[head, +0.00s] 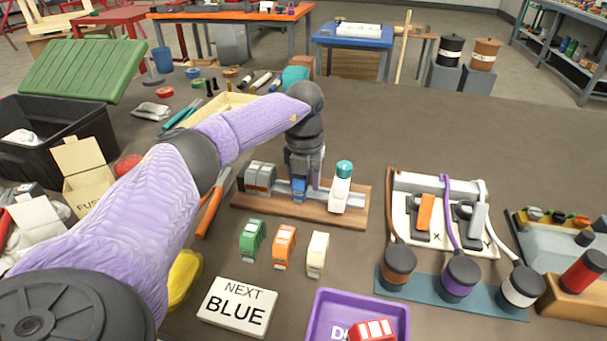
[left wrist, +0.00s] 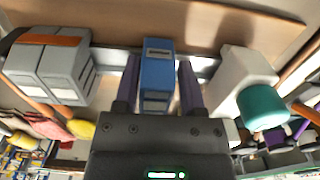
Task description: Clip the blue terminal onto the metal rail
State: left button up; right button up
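The blue terminal (head: 299,189) stands upright at the metal rail (head: 280,186), between the grey blocks and a white block. My left gripper (head: 303,180) reaches down over it from above, with one finger on each side. In the left wrist view the blue terminal (left wrist: 158,68) lies between the two purple fingers (left wrist: 158,82), which are closed closely about it. The terminal covers the rail behind it there; whether it is latched is hidden. My right gripper is not in view.
The rail's wooden board (head: 258,207) also carries grey blocks (head: 260,178) and a white teal-topped block (head: 341,187). Green (head: 252,240), orange (head: 284,247) and cream (head: 317,254) terminals stand in front. A card (head: 238,306) reads NEXT BLUE, near a purple tray (head: 325,312).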

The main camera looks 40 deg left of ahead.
pick_arm(q)
jog(key=shift+o, duration=0.4)
jog(key=shift+s+f, duration=0.1)
jog(key=shift+f, duration=0.05)
jog(key=shift+a, duration=0.1)
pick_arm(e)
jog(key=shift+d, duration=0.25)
pick_arm(q)
notch_tip(320, 180, up, 9)
jog(key=p, duration=0.4)
jog(key=shift+r, duration=0.65)
jog(key=shift+f, duration=0.1)
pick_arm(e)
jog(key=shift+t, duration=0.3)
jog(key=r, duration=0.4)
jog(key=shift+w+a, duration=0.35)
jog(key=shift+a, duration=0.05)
